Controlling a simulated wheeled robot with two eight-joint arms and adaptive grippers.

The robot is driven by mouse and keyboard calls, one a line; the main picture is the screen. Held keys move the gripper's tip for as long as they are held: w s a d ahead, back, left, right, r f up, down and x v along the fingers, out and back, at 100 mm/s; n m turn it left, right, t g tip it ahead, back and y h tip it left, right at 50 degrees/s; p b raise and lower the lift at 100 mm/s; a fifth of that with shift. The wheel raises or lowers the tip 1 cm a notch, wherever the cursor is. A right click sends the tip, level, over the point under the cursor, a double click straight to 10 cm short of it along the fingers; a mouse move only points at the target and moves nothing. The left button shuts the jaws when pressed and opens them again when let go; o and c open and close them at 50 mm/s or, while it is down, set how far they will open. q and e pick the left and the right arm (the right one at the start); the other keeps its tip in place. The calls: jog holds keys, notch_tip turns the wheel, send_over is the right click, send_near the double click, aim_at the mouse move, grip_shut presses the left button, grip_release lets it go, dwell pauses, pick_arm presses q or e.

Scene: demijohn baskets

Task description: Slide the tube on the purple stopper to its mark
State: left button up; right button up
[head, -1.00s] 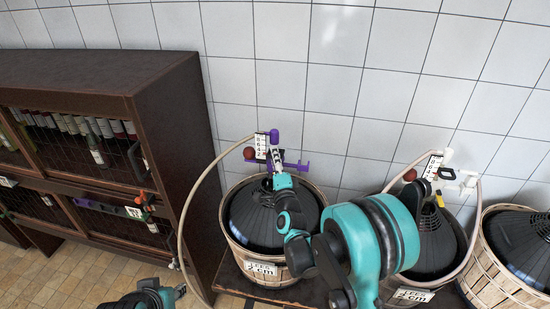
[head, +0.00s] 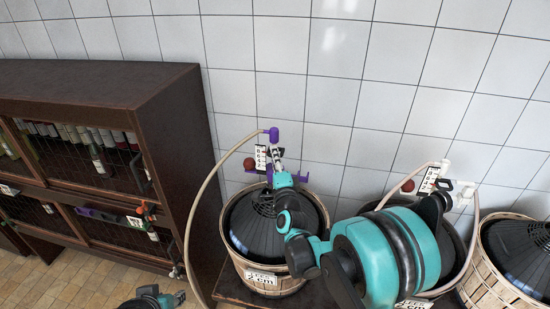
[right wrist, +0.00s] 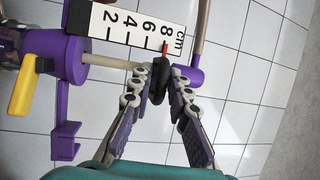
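The purple stopper (head: 268,175) sits in the neck of the left demijohn (head: 262,222). In the right wrist view, the purple stopper (right wrist: 70,58) is at left with a yellow lever (right wrist: 22,84). A pale tube (right wrist: 116,63) runs from it to a purple elbow (right wrist: 186,76), beside a white centimetre scale (right wrist: 128,27). My right gripper (right wrist: 161,78) has its fingers on both sides of a black grip piece (right wrist: 160,84) on the tube and seems shut on it. A red pointer (right wrist: 165,47) stands near the 8. My left gripper (head: 176,298) is low in the head view, its fingers unclear.
The basket's tag (head: 261,276) seems to read 2 cm. A white-stoppered demijohn stands to the right, partly behind my right arm, with its own scale (head: 429,179). Another basket (head: 490,285) is at far right. A dark bottle cabinet (head: 150,100) stands left. A beige hose (head: 194,215) hangs beside the left basket.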

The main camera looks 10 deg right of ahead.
jog(key=shift+o, duration=0.2)
jog(key=s+f, duration=0.1)
jog(key=s, duration=1.1)
jog(key=shift+f, duration=0.4)
jog(key=shift+w, duration=0.1)
